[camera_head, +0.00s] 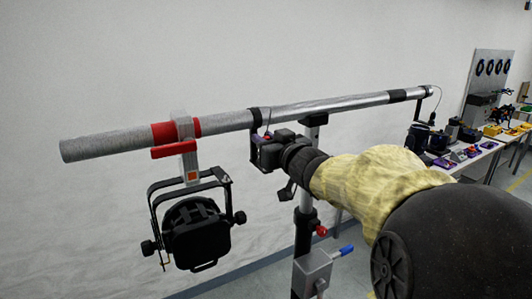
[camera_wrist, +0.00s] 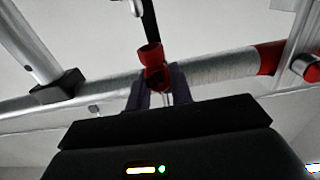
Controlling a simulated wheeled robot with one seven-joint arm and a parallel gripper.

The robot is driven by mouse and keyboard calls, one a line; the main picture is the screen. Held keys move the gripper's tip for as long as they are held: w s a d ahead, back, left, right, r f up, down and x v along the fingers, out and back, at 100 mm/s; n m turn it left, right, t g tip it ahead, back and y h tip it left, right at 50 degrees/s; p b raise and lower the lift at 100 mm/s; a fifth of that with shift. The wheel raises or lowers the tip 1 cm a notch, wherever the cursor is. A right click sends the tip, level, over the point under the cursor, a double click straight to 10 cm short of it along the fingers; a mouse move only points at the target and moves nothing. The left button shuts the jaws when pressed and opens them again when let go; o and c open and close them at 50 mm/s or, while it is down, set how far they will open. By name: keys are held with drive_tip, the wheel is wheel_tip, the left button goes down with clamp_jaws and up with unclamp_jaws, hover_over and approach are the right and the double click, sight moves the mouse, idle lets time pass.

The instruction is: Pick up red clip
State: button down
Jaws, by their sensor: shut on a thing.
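The red clip (camera_wrist: 152,55) shows in the middle of the wrist view, between the two dark fingers of my gripper (camera_wrist: 160,88). My gripper is shut on it, and the fingers hide its lower part. A dark strap or cable runs up from the clip. In the head view my gripper (camera_head: 266,150) is just under the metal bar (camera_head: 340,105), beside a black band on it. The clip is mostly hidden there, with only a tiny red spot near the fingers.
A black par can (camera_head: 195,232) hangs from the bar at left by a clamp with a red handle (camera_head: 174,151). A stand with a red knob and a blue lever (camera_head: 346,249) is below the bar. A cluttered workbench is at far right.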

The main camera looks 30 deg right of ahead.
sight(266, 136)
wheel_tip(266, 136, up, 14)
drive_tip(key=p, duration=0.4)
drive_tip(key=shift+r, duration=0.15)
drive_tip(key=shift+f+b, duration=5.25)
drive_tip(key=shift+f, duration=1.5)
